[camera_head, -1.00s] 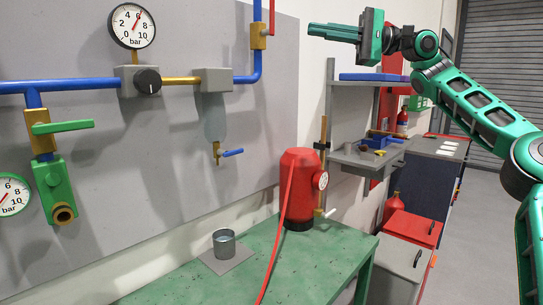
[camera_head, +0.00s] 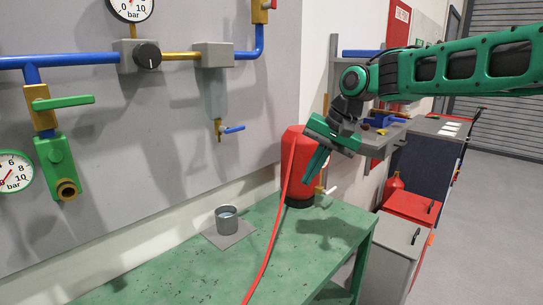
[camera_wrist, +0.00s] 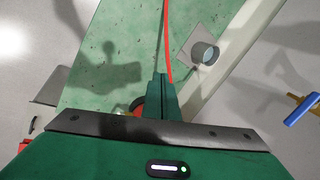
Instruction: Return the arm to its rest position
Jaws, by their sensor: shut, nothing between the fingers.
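My green arm (camera_head: 460,65) reaches in from the right in the head view, bent at a dark wrist joint. My gripper (camera_head: 310,178) points down and to the left, in front of the red tank, with its fingers together and empty. In the wrist view my gripper's fingers (camera_wrist: 160,80) show closed above the green bench, close beside the red hose in the picture. No rest position is marked in view.
The green bench (camera_head: 170,262) carries a metal cup (camera_head: 226,219) on a grey plate and a red tank (camera_head: 294,150) with a red hose (camera_head: 271,238). A pipe panel (camera_head: 110,130) stands at left. Shelves (camera_head: 355,75) stand behind my arm. Floor is clear at right.

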